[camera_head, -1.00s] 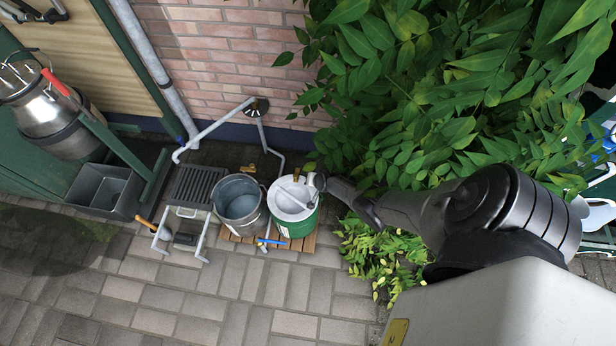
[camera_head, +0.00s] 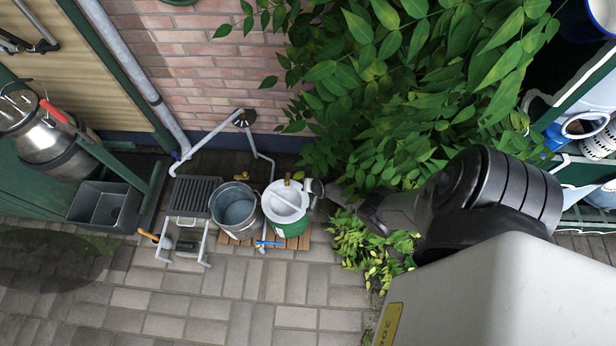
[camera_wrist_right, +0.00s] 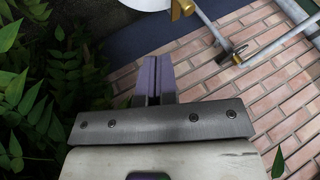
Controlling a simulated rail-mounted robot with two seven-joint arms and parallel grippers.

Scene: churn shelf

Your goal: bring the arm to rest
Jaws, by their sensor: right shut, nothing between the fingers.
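My right arm comes in from the lower right in the head view, and its dark links reach left toward the green-and-white bucket (camera_head: 287,202). Its far end is small and partly hidden there, close to the bucket's right rim; I cannot tell whether it touches. In the right wrist view my right gripper (camera_wrist_right: 158,78) shows two purple-grey fingers shut together with nothing between them. Beyond the fingers are a brick wall and a grey pipe. My left gripper is in neither view.
A metal bucket (camera_head: 236,210) stands left of the green one, beside a slatted stand (camera_head: 194,196) and a grey basin (camera_head: 103,206). A steel churn (camera_head: 45,140) is at far left. Leafy branches (camera_head: 400,90) crowd my arm. A shelf (camera_head: 585,170) stands at right. The front paving is clear.

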